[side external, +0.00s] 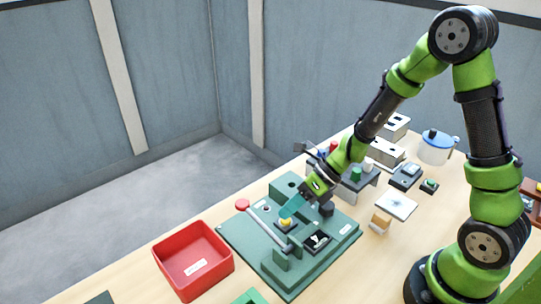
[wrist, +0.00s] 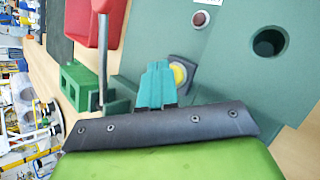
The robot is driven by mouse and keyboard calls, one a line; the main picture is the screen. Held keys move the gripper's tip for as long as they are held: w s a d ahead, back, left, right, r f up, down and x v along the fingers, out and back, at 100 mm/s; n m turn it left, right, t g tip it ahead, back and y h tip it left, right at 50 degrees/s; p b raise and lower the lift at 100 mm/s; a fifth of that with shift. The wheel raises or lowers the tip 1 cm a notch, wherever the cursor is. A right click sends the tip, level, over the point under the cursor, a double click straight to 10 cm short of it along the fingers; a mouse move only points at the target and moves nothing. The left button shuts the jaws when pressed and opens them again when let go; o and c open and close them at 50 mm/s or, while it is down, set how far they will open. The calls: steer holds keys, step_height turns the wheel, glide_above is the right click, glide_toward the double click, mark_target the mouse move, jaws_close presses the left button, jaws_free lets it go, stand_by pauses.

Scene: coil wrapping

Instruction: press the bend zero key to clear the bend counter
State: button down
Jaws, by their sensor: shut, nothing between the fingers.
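A round yellow key on a dark square base (side external: 285,222) sits on the green bending fixture (side external: 240,236); I take it for the bend zero key, though no label is readable. In the wrist view the yellow key (wrist: 180,74) shows just right of my fingertips, partly hidden behind them. My gripper (side external: 290,208) points down over the fixture, right by the key. Its teal fingers (wrist: 157,70) are shut with nothing between them. I cannot tell whether the fingertips touch the key.
A metal lever with a red knob (side external: 242,204) lies across the fixture close to my fingers. A red bin (side external: 192,262) stands to the left. Grey blocks (side external: 385,152), a blue-lidded pot (side external: 436,150) and a white plate (side external: 397,205) stand to the right.

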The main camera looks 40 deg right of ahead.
mark_target(290, 218)
steer(key=shift+f, duration=0.65)
stand_by(0.3)
steer(key=shift+a+r, duration=0.1)
steer(key=shift+r, duration=0.05)
stand_by(0.4)
steer(key=shift+s+r, duration=0.1)
steer(key=shift+r, duration=0.6)
steer(key=shift+r, duration=2.55)
